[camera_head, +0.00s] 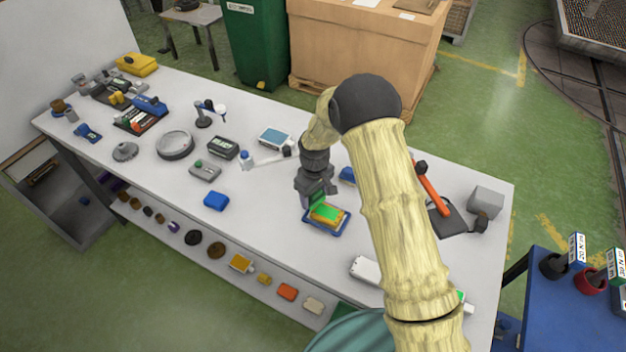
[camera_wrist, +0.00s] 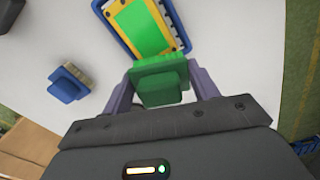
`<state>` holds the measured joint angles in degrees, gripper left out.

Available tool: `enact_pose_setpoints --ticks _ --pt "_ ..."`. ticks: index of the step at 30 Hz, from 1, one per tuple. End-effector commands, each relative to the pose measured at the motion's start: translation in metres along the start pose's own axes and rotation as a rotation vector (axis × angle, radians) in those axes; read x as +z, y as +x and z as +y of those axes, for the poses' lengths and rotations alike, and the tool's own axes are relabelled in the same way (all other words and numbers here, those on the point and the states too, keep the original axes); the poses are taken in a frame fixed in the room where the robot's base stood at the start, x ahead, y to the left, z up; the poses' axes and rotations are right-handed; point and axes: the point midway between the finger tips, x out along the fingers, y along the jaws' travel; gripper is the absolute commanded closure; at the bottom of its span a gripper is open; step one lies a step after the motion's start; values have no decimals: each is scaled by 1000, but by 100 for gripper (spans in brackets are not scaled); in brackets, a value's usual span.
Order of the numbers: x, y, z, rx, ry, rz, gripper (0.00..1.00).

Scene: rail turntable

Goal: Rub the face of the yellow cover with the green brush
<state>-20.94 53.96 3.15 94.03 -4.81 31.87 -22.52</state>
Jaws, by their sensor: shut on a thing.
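The yellow cover (camera_head: 335,210) has a green panel in its face and lies in a shallow blue tray (camera_head: 342,229) on the bench. In the wrist view the cover (camera_wrist: 169,22) is at the top, with the tray's blue rim (camera_wrist: 112,33) around it. My gripper (camera_head: 316,192) is shut on the green brush (camera_wrist: 160,84), which sits between its two fingers. The brush is at the near edge of the cover in the wrist view. I cannot tell whether its bristles touch the cover; the bristle side is mostly hidden.
A blue brush (camera_wrist: 68,84) with tan bristles lies beside the tray. A blue block (camera_head: 216,201) lies left on the bench, and a white box (camera_head: 365,270) lies nearer. An orange-handled tool (camera_head: 430,188) is to the right. Bench around the tray is mostly clear.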

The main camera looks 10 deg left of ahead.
Motion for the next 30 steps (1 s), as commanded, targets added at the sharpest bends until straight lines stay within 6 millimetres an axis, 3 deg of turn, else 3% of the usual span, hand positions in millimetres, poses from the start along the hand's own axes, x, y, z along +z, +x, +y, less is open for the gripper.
enact_pose_setpoints --ticks 18,30 --pt "2 -55 3 -1 5 -2 62" --pt "2 -58 2 -1 4 -3 62"
